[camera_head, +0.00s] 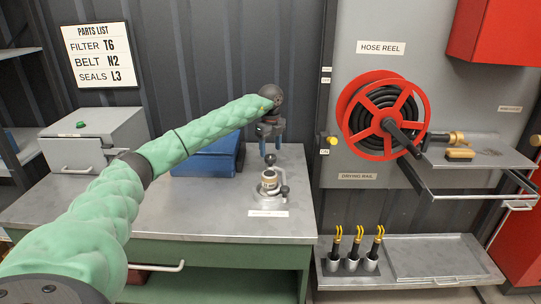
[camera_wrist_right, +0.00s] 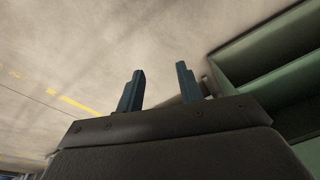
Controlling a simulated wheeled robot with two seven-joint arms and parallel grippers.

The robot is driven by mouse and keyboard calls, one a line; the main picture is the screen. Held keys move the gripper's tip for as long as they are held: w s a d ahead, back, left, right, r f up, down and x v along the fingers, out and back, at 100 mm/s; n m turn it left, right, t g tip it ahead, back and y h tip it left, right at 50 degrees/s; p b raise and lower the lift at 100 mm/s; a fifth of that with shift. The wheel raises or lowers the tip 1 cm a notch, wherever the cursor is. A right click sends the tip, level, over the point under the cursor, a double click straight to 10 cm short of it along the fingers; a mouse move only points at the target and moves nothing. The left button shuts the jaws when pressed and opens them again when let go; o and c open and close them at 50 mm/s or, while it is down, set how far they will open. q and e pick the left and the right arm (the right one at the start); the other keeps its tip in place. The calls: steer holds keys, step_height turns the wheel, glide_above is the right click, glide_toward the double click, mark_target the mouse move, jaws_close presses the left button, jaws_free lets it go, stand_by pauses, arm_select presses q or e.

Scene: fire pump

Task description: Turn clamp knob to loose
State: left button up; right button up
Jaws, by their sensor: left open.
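A small metal clamp fixture (camera_head: 270,185) stands on the grey workbench (camera_head: 225,222), with a label plate (camera_head: 268,213) in front of it. A dark round knob (camera_head: 271,160) shows at its top, and another small dark knob sits at its right side. My left gripper (camera_head: 271,150) points down just above the clamp, its two fingers apart with nothing held between them. Whether a finger touches the top knob I cannot tell. My right gripper (camera_wrist_right: 160,80) shows only in the right wrist view, its fingers apart and empty above a pale floor.
A blue box (camera_head: 210,160) and a grey lidded case (camera_head: 95,138) stand at the back of the bench. A red hose reel (camera_head: 384,115) hangs on the panel at right. Several yellow-tipped tools stand on a low shelf (camera_head: 425,262). The bench front is clear.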

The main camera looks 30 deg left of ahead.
mark_target(270, 156)
arm_select(q)
step_height(270, 156, up, 4)
steer(key=shift+f+b, duration=0.15)
steer(key=shift+b, duration=0.2)
steer(key=shift+r, duration=0.45)
arm_select(e)
steer(key=shift+w+a+f+t, duration=0.3)
steer(key=shift+w+a+f, duration=0.35)
steer(key=shift+a+f, duration=0.3)
steer(key=shift+w+d+r, duration=0.1)
steer(key=shift+d+r, duration=0.1)
steer(key=shift+r, duration=0.15)
